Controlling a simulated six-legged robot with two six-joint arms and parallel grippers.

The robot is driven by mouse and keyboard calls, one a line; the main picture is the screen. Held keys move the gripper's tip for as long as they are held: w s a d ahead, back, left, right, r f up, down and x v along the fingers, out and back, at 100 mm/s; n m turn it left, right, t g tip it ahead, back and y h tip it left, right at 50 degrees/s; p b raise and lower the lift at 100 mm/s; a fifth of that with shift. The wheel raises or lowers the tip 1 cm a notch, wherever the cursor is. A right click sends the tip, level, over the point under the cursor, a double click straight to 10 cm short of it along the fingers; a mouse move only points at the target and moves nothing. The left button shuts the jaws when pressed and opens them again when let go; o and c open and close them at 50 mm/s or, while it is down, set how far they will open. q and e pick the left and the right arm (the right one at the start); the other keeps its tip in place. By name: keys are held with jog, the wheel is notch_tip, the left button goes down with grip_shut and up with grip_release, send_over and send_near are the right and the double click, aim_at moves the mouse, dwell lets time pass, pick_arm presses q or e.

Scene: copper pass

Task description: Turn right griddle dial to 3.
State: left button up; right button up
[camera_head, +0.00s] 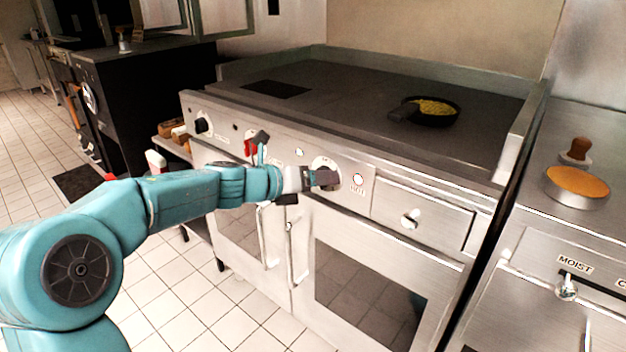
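The right griddle dial (330,163) is a round, pale plate with a dark knob on the steel front panel of the griddle. My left gripper (310,180) is right at this dial and covers part of it. The fingertips are at the dark knob, but they are small and partly merged with it, so I cannot tell whether they are closed on it. The dial's numbers and pointer are too small or covered to read. My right gripper is not in view.
A left dial (203,126) and a red part (250,147) sit further left on the panel. A pan with yellow food (436,109) stands on the griddle top (350,88). Oven door handles (292,250) project below.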

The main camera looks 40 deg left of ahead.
pick_arm(q)
jog(key=p+v, duration=0.3)
jog(key=v, duration=1.3)
jog(key=shift+s, duration=0.2)
jog(key=shift+r, duration=0.15)
